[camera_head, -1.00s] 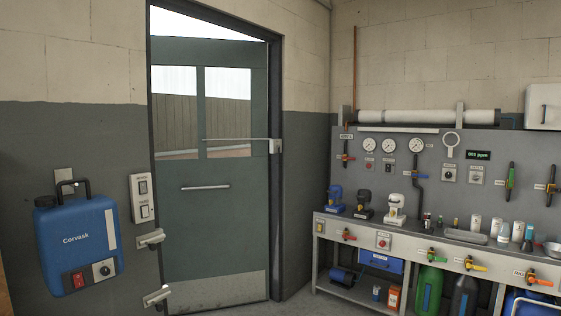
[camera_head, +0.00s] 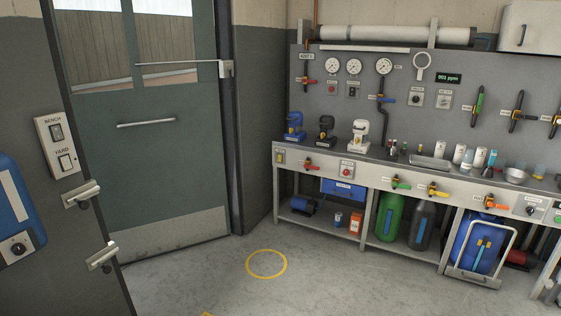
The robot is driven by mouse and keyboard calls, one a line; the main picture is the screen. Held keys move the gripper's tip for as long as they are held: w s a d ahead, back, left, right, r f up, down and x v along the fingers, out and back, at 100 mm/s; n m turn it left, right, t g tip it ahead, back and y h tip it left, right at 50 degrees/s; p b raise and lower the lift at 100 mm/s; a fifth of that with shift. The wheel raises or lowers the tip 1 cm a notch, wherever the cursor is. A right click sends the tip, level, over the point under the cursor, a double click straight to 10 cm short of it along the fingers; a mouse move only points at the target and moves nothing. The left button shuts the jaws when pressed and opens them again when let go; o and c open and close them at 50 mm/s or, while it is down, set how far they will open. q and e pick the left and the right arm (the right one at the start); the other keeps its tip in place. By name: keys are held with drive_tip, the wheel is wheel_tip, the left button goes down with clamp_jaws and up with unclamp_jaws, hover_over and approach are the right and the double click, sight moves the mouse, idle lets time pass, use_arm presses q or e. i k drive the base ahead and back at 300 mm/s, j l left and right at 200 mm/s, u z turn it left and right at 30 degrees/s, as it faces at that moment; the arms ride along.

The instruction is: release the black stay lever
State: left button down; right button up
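No part that I can clearly read as the black stay lever shows. A thin horizontal bar (camera_head: 180,64) crosses the upper part of the grey-green door (camera_head: 150,165) and ends at a pale box (camera_head: 225,69) by the frame. On the bench stand a blue device (camera_head: 294,127), a black device (camera_head: 326,131) and a white device (camera_head: 360,134) in a row. Dark upright handles with coloured parts, one green (camera_head: 478,102) and one black and orange (camera_head: 516,112), hang on the right of the panel. Neither of my grippers is in view.
The grey bench (camera_head: 325,165) runs along the right wall, with bottles on its shelf. A hand truck (camera_head: 481,255) stands at its front right. A blue unit (camera_head: 15,210) hangs at left. The floor around the yellow ring (camera_head: 266,264) is clear.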

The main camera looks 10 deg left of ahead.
sight(230, 88)
drive_tip(key=i+j+u, duration=0.35)
drive_tip(key=i, duration=0.35)
drive_tip(key=i+l+u, duration=0.1)
drive_tip(key=i+u, duration=0.2)
drive_tip(key=i, duration=0.4)
drive_tip(key=i+j+z, duration=0.2)
drive_tip(key=i+z, duration=0.2)
drive_tip(key=i, duration=0.3)
drive_tip(key=i+j+z, duration=0.4)
drive_tip(key=i, duration=0.3)
drive_tip(key=i+j+z, duration=0.35)
drive_tip(key=i+j, duration=0.25)
drive_tip(key=i, duration=0.05)
